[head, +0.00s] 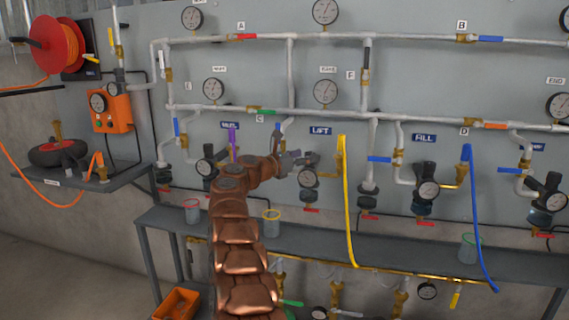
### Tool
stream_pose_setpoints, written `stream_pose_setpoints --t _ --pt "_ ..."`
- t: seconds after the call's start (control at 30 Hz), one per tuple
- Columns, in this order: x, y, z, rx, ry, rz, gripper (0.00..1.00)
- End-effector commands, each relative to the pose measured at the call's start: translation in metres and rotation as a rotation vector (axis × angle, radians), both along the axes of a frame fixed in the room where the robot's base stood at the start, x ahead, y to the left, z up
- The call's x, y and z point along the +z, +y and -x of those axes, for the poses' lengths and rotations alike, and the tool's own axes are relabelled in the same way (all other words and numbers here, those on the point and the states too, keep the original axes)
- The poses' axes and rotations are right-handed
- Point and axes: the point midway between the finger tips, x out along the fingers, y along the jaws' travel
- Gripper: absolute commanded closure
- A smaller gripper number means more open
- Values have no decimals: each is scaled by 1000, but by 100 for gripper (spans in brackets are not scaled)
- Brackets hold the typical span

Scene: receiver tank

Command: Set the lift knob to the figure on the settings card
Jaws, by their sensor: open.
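The blue LIFT sign (320,131) is on the grey panel in the middle of the head view. Below it is the lift regulator with its round gauge (307,178). The dark lift knob (311,158) shows just above the gauge, partly behind my gripper. My gripper (298,160) is open at the end of my copper-coloured arm, pointing right, close to the knob's left side. I cannot tell whether it touches the knob. The knob's setting and the gauge figures are too small to read. I cannot make out a settings card.
A yellow hose (348,205) hangs just right of the lift regulator. The FILL regulator gauge (428,190) and a blue hose (476,220) are further right. A grey bench (350,243) with several cups runs below. An orange box (111,108) hangs at left.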

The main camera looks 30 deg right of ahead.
Motion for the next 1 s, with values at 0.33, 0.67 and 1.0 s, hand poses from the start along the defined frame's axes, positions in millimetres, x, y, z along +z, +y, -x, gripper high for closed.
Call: stream_pose_setpoints --t 0.33,0.67,1.0 --pt "0 36 8 4 -1 -1 35" --pt "0 72 17 1 0 0 35" --pt "-1 88 22 -1 1 0 35"
